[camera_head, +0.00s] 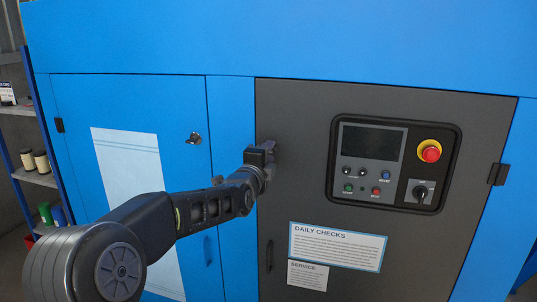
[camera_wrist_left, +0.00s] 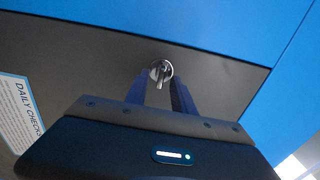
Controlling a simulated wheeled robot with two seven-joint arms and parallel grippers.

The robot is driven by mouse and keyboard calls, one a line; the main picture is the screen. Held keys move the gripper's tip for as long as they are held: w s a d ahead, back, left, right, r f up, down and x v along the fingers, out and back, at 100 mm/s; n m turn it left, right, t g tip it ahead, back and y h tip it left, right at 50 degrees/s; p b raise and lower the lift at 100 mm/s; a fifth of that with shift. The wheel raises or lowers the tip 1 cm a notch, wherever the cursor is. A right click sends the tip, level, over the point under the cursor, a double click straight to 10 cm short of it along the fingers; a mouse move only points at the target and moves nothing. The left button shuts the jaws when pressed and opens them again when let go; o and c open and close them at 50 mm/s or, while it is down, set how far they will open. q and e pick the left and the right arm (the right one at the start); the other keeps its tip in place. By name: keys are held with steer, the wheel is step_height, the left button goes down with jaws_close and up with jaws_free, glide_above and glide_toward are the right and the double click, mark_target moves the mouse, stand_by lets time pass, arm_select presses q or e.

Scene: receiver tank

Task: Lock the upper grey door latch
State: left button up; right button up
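The dark grey door (camera_head: 300,190) is shut in the blue cabinet. Its upper latch (camera_wrist_left: 161,72), a small silver piece with a short handle, shows in the left wrist view near the door's edge. The handle hangs slightly slanted. In the head view my left gripper (camera_head: 272,152) is at the upper left of the grey door and hides this latch. My right gripper is not in view.
A control panel (camera_head: 394,163) with a red stop button (camera_head: 430,152) is right of my gripper. A dark handle (camera_head: 270,256) and paper signs (camera_head: 337,246) are lower on the grey door.

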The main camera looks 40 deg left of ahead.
arm_select(q)
steer(key=b+v, duration=0.1)
steer(key=v, duration=0.6)
steer(key=shift+s, duration=0.15)
stand_by(0.3)
